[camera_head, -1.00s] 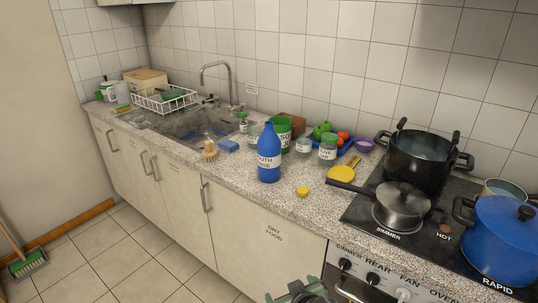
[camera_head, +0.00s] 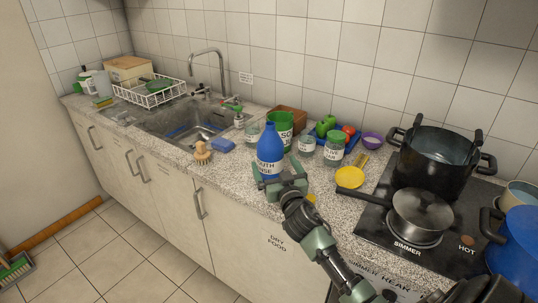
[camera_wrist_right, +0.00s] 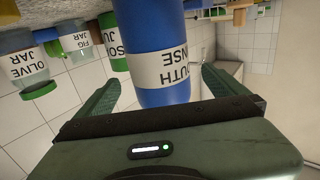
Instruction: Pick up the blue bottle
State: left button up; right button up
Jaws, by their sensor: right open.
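The blue bottle (camera_head: 270,150) stands upright on the speckled counter, with a white label partly reading "OUTH". My right gripper (camera_head: 280,179) is open at the bottle's lower front, its fingers spread on either side. In the right wrist view, which is upside down, the blue bottle (camera_wrist_right: 158,45) fills the middle between the two green fingers of my right gripper (camera_wrist_right: 160,88). Gaps show between bottle and fingers there. The bottle's foot is partly hidden by the gripper in the head view. My left gripper is not in view.
A green container (camera_head: 281,126) stands close behind the bottle. The fig jar (camera_head: 306,144) and olive jar (camera_head: 334,150) are to its right.

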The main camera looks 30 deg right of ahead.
jog(key=x, duration=0.3)
jog(key=shift+f+p, duration=0.15)
jog(key=shift+p, duration=0.2)
jog(key=shift+w+d+f, duration=0.2)
jog(key=shift+w+d, duration=0.1)
jog(key=shift+w, duration=0.8)
jog(key=c, duration=1.5)
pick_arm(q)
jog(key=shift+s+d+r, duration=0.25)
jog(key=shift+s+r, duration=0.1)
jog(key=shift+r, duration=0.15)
